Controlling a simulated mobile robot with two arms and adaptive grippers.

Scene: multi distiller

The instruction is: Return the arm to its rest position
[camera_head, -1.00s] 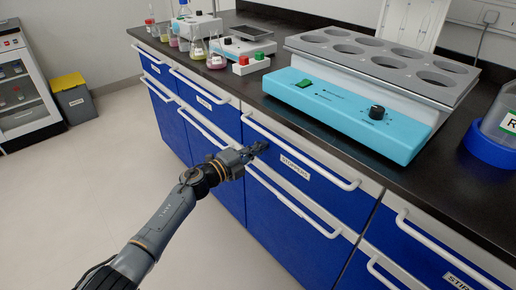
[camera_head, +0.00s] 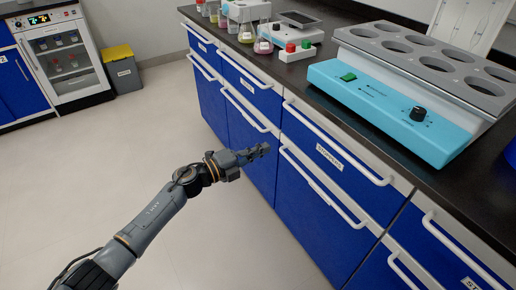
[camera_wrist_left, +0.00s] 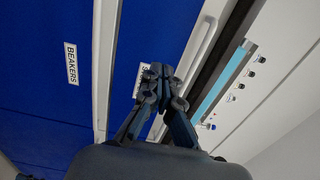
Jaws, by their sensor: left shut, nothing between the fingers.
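My left gripper (camera_head: 262,151) reaches in from the lower left in the head view and is shut and empty. It is in front of the blue drawer fronts, and I cannot tell exactly how far from them it is. In the left wrist view its closed fingertips (camera_wrist_left: 156,72) partly cover a drawer label. My left arm (camera_head: 155,215) stretches over the open floor. My right gripper is not in view.
Blue drawers (camera_head: 318,157) with white bar handles (camera_head: 335,143) run under a black counter. A turquoise multi-position heater (camera_head: 390,110) and several flasks (camera_head: 263,45) stand on it. A yellow-lidded bin (camera_head: 121,68) and a glass-door cabinet (camera_head: 65,60) stand at the far left. The floor is clear.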

